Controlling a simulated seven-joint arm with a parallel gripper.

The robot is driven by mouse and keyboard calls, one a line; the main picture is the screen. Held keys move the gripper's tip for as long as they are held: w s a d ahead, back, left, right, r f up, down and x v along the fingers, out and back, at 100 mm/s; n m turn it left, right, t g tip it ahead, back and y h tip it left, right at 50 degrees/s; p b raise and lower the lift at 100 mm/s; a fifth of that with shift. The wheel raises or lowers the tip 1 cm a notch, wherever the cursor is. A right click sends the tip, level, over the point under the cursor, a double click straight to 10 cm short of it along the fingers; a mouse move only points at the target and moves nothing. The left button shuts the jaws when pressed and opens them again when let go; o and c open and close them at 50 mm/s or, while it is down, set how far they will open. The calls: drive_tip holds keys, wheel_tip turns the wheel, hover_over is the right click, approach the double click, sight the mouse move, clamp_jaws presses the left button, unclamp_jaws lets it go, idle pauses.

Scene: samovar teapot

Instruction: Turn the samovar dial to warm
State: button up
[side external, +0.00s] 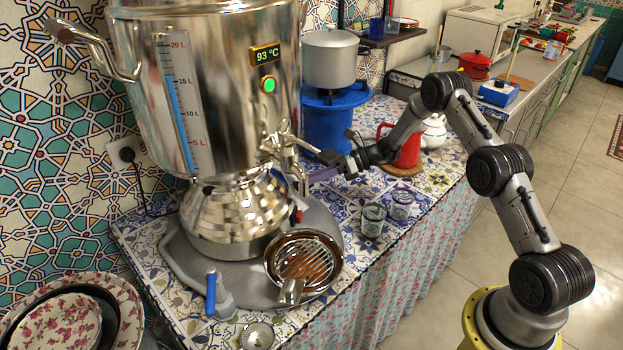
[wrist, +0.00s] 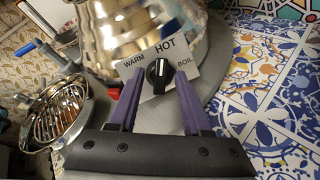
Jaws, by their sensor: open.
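The samovar (side external: 225,110) is a large silver urn with a water gauge and a display reading 93 °C. Its dial plate (wrist: 141,89), labelled WARM, HOT and BOIL, shows in the wrist view. The black dial knob (wrist: 158,77) is on this plate, with its pointer upward, towards HOT. My gripper (wrist: 158,76) is open, with one purple finger on each side of the knob. Visible gaps separate the fingers from the knob in the picture; I cannot tell the depth. In the side view, my gripper (side external: 318,174) is beside the samovar's lower body, and the dial is not visible.
A round metal strainer (side external: 305,262) and a blue-handled tap (side external: 215,295) are at the samovar's front. Two glasses (side external: 385,214) stand on the tiled counter, right of the base. A red jug (side external: 402,148) and a blue burner (side external: 332,115) stand behind my gripper.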

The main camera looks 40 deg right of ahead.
drive_tip(key=shift+w+a+f, duration=0.1)
drive_tip(key=shift+w+a, duration=0.1)
drive_tip(key=shift+a, duration=0.1)
drive_tip(key=shift+c, duration=0.3)
clamp_jaws()
drive_tip(key=shift+n, duration=0.3)
drive_tip(key=n+g+y, duration=0.1)
drive_tip(key=n, duration=0.5)
drive_tip(key=shift+w+d+g+y, duration=0.1)
drive_tip(key=shift+g+y, duration=0.3)
drive_tip(key=n+g, duration=0.1)
drive_tip(key=n, duration=0.2)
drive_tip(key=n+g, duration=0.1)
drive_tip(key=n, duration=0.3)
drive_tip(key=shift+g, duration=0.3)
drive_tip(key=shift+w, duration=0.1)
